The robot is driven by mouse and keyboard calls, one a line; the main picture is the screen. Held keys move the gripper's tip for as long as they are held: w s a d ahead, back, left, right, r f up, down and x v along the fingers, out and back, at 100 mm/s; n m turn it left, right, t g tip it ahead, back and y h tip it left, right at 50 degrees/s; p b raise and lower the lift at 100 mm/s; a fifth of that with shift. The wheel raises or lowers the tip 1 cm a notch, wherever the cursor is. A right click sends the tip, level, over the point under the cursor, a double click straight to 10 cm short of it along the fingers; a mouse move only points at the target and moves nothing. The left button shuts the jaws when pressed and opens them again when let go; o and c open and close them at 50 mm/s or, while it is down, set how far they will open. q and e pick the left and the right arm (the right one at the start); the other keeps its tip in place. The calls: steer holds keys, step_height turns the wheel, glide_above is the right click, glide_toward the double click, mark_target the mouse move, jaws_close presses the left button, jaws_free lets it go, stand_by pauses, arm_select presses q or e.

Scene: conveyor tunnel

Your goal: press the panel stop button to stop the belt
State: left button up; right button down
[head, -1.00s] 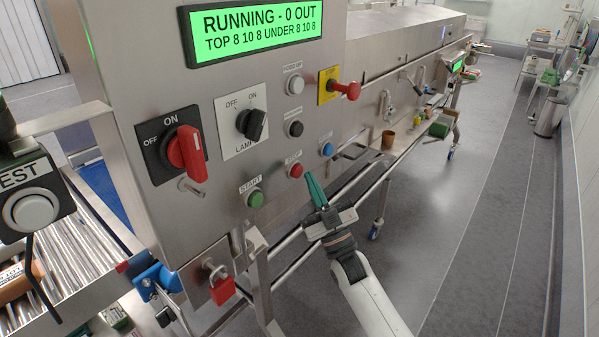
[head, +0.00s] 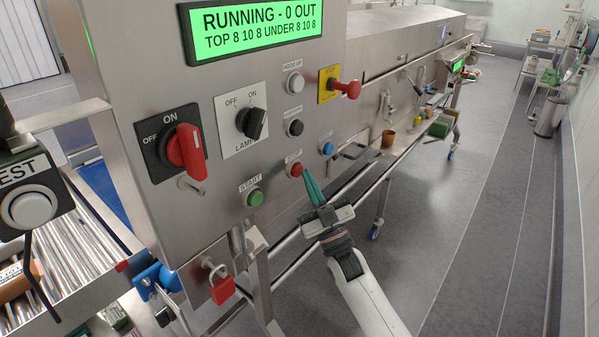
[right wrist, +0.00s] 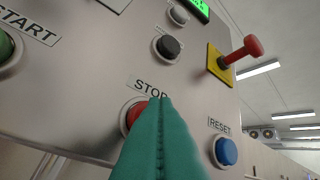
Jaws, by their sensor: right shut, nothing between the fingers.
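The red stop button (head: 295,169) sits low on the steel control panel (head: 215,160), under a STOP label, between the green start button (head: 255,197) and the blue reset button (head: 327,149). The panel display (head: 255,32) reads RUNNING - 0 OUT. My right gripper (head: 306,170) is shut and empty, its green fingertips at the stop button's right side. In the right wrist view the fingers (right wrist: 160,105) partly cover the red stop button (right wrist: 134,116). I cannot tell whether the tips touch it. My left gripper is not in view.
A red rotary switch (head: 186,152), a black lamp knob (head: 252,123) and a red knob on a yellow plate (head: 346,89) stick out of the panel. A red padlock (head: 221,288) hangs below. A TEST button box (head: 34,208) stands at left. Open floor lies at right.

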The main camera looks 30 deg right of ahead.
steer(key=shift+w+a, duration=0.25)
steer(key=shift+w, duration=0.25)
stand_by(0.8)
steer(key=shift+s+d, duration=0.1)
steer(key=shift+s, duration=0.05)
steer(key=shift+s+d, duration=0.25)
steer(key=shift+s, duration=0.45)
steer(key=shift+s, duration=0.1)
steer(key=s, duration=0.1)
steer(key=s+d+p, duration=0.1)
steer(key=s, duration=0.1)
steer(key=s+d, duration=0.1)
steer(key=shift+s, duration=0.25)
stand_by(0.8)
